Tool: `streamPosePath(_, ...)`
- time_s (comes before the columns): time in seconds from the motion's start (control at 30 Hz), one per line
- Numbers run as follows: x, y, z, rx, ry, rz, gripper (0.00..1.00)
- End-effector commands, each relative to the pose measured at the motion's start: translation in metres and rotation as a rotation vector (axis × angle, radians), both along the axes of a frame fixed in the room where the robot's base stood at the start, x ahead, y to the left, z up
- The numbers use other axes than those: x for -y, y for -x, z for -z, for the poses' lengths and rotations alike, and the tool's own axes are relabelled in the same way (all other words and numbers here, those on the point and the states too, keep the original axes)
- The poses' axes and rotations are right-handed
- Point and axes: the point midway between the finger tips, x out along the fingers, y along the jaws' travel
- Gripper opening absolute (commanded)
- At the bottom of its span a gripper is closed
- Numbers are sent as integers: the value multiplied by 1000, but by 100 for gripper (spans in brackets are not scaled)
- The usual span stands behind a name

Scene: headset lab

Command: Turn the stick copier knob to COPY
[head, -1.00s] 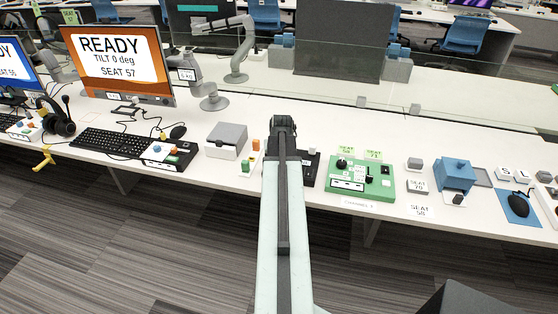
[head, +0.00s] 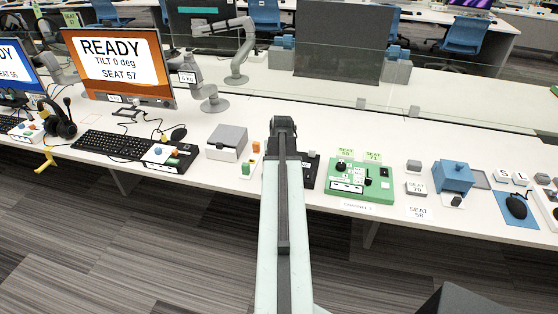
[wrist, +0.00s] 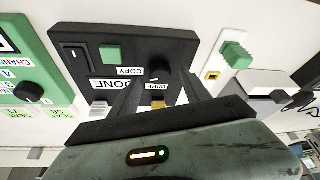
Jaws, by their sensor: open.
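The stick copier is a black box (wrist: 88,40) in the wrist view, with a dark knob (wrist: 157,73) near its lower right. A COPY label (wrist: 124,71) lies left of the knob and a DONE label (wrist: 110,84) below that. Another label under the knob is hard to read. In the head view the black box (head: 311,172) is mostly hidden behind my arm, and the fingertips do not show.
A green panel with a knob (head: 360,182) stands right of the black box. A clear screen runs behind the desk. The desk's front edge is close.

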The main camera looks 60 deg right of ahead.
Motion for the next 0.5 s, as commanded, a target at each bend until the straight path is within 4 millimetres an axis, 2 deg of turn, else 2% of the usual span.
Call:
streamPosePath(0.03,-4,3,-16,0,0,0,55)
streamPosePath(0.23,-15,12,-52,0,0,1,55)
streamPosePath(0.33,-19,14,-59,-1,0,1,55)
streamPosePath(0.5,-19,15,-57,-1,0,1,55)
